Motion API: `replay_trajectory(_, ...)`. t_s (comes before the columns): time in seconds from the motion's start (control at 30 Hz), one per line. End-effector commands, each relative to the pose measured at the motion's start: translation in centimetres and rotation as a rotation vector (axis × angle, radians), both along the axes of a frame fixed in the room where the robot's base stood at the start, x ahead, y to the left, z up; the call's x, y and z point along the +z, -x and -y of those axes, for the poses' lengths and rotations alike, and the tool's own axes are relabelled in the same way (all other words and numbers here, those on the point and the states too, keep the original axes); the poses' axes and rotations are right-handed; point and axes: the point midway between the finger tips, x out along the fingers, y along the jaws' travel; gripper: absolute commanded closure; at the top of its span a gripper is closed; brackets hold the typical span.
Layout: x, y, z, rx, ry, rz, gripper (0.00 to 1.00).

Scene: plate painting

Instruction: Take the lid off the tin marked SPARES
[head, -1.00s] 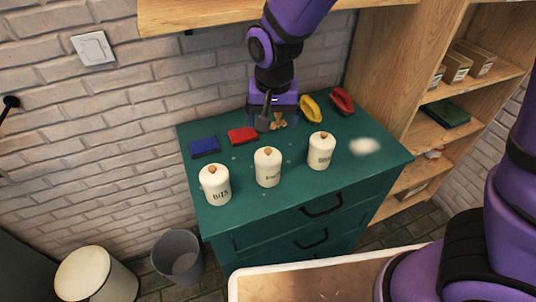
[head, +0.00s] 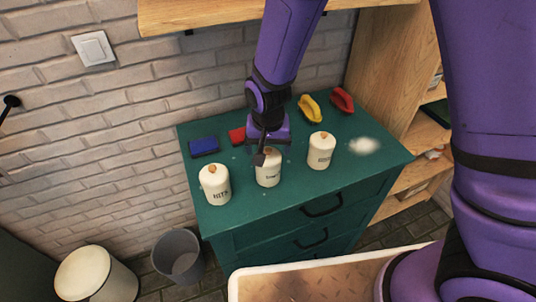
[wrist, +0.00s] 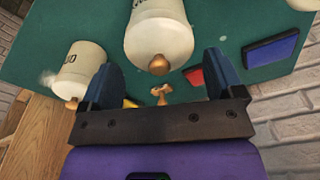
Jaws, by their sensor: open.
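Three cream tins with copper-coloured knobs stand in a row on the green cabinet top (head: 255,212). The left tin (head: 215,186) seems to read BITS; the labels of the middle tin (head: 268,171) and right tin (head: 320,153) are too small to read in the head view. In the wrist view the middle tin (wrist: 160,35) lies ahead of my gripper, its knob (wrist: 158,64) between the lines of the fingers. The right tin (wrist: 75,70) shows a label ending like "ID". My gripper (head: 261,157) is open and empty, close behind and above the middle tin's lid.
A blue block (head: 203,147) and a red block (head: 236,136) lie behind the tins. Yellow (head: 311,108) and red (head: 342,100) items lie at the back right. A small copper-coloured object (wrist: 160,94) lies behind the middle tin. A wooden shelf (head: 250,14) hangs above.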

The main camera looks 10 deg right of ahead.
Motion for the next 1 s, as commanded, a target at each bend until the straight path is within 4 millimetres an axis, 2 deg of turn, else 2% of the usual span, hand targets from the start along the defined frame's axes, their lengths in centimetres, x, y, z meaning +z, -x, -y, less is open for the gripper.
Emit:
replay_trajectory(0.13,-1.18,-0.16,0.07,-0.002,0.001,-0.001,0.13)
replay_trajectory(0.4,-1.37,-0.18,0.03,-0.001,-0.001,0.001,0.13)
replay_trajectory(0.47,-1.36,-0.18,0.03,-0.001,-0.001,0.001,0.24)
replay_trajectory(0.63,-1.35,-0.18,0.04,-0.001,0.0,0.0,0.62)
replay_trajectory(1.0,-1.42,-0.13,0.07,-0.001,0.001,-0.001,0.65)
